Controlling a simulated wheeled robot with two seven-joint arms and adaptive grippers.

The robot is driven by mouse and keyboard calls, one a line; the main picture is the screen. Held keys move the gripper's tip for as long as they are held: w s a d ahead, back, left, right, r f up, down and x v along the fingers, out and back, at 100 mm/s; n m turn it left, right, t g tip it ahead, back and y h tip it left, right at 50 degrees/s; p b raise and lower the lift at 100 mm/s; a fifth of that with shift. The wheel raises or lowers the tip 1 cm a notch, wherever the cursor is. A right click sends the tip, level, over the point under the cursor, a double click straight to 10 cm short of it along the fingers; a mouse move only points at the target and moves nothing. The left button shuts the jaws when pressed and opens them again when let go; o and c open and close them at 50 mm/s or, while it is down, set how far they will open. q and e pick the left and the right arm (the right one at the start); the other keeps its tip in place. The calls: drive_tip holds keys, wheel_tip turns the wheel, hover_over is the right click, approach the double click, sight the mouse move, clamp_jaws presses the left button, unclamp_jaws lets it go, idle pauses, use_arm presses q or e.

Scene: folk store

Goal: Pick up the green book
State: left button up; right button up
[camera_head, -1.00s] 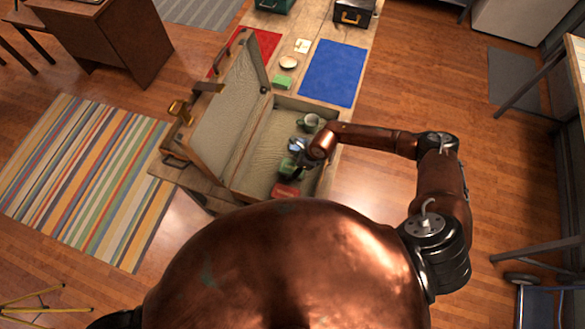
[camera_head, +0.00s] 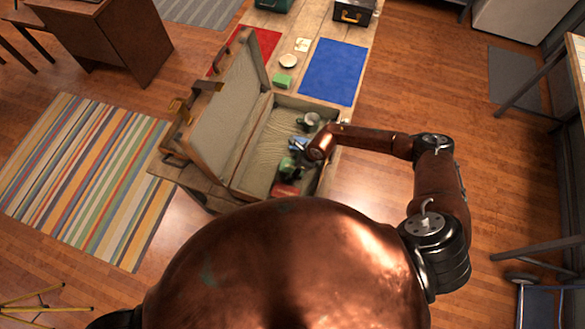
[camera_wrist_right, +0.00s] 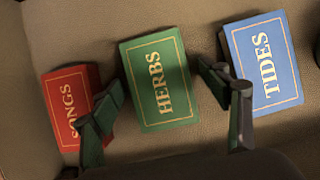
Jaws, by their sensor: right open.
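The green book (camera_wrist_right: 159,79), titled HERBS, lies flat in the open suitcase (camera_head: 240,178). In the head view the green book (camera_head: 287,165) is partly hidden by my right gripper (camera_head: 298,164). In the right wrist view my right gripper (camera_wrist_right: 163,90) is open, with one finger on each side of the green book's near part. I cannot tell how high the fingers are above the suitcase floor. A red book (camera_wrist_right: 66,96), SONGS, lies to its left and a blue book (camera_wrist_right: 263,62), TIDES, to its right. My left gripper does not show.
A green mug (camera_head: 308,122) stands in the suitcase beyond the books. The suitcase lid stands open on the left.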

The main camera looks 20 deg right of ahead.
drive_tip(key=shift+c, duration=0.2)
drive_tip(key=shift+s, duration=0.1)
drive_tip(key=c, duration=1.3)
